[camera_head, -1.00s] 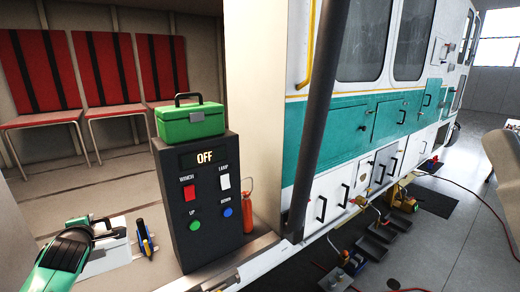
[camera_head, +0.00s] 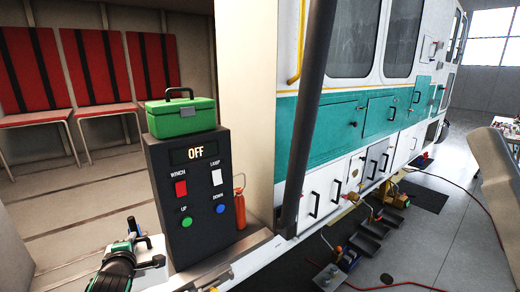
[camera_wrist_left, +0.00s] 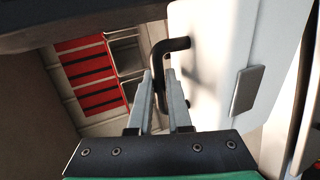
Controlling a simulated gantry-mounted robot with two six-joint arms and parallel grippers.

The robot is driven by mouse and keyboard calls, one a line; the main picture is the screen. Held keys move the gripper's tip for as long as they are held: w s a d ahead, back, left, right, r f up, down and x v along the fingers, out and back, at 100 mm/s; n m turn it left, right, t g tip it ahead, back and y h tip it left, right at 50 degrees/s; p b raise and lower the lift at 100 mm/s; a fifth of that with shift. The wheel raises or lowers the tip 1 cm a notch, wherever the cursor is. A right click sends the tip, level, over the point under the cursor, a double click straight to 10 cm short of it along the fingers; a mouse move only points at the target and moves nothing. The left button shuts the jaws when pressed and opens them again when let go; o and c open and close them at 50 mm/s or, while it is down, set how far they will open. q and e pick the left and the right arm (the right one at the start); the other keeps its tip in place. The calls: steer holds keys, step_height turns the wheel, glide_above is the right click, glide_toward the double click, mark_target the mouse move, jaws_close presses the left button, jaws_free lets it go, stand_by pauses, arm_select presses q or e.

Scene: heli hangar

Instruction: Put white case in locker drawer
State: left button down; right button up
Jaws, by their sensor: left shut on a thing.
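My left gripper (camera_head: 137,260) is at the lower left of the head view, seen from behind. In the left wrist view its two fingers (camera_wrist_left: 160,100) are closed around the black handle (camera_wrist_left: 164,52) of the white case (camera_wrist_left: 228,60). The case has a grey latch on its face. In the head view the white case (camera_head: 153,270) is mostly hidden by my gripper and cut by the lower edge. White drawer fronts with black handles (camera_head: 325,195) line the lower side of the vehicle; I cannot tell which is the locker drawer. My right gripper is not in view.
A dark control box (camera_head: 192,200) reading OFF, with a green toolbox (camera_head: 181,117) on top, stands just right of my gripper. A red extinguisher (camera_head: 240,207) and a dark post (camera_head: 308,120) stand beyond it. Trays (camera_head: 370,243) and a red cable lie on the floor.

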arm_select(q)
steer(key=s+d+f+m+h+b, duration=0.1)
steer(key=s+d+f+m+h, duration=0.1)
steer(key=d+f, duration=0.45)
steer(key=s+d+f+m+t+h+b, duration=0.1)
steer(key=s+d+f+m+h+b, duration=0.2)
steer(key=d, duration=0.7)
steer(key=s+d+f+m+h, duration=0.1)
steer(key=s+d+f+h, duration=0.1)
steer(key=d+f, duration=0.55)
steer(key=s+d+f+m+g+h+b, duration=0.2)
steer(key=s+d+f+m+h, duration=0.15)
steer(key=s+d, duration=0.75)
steer(key=s+d+f+m+g+h+b, duration=0.1)
steer(key=s+d+f+m+h+b, duration=0.2)
steer(key=s+d, duration=0.8)
steer(key=s+a+r+n+t+y+p, duration=0.1)
steer(key=s+a+r+n+y+p, duration=0.2)
steer(key=a+r+p, duration=0.8)
steer(key=s+a+r+n+t+y+p, duration=0.2)
steer(key=s+a+r+n+y+p, duration=0.2)
steer(key=a+r+p, duration=0.7)
steer(key=a+n+y+p, duration=0.1)
steer(key=a+p, duration=0.7)
steer(key=p, duration=0.1)
steer(key=shift+a+r, duration=0.1)
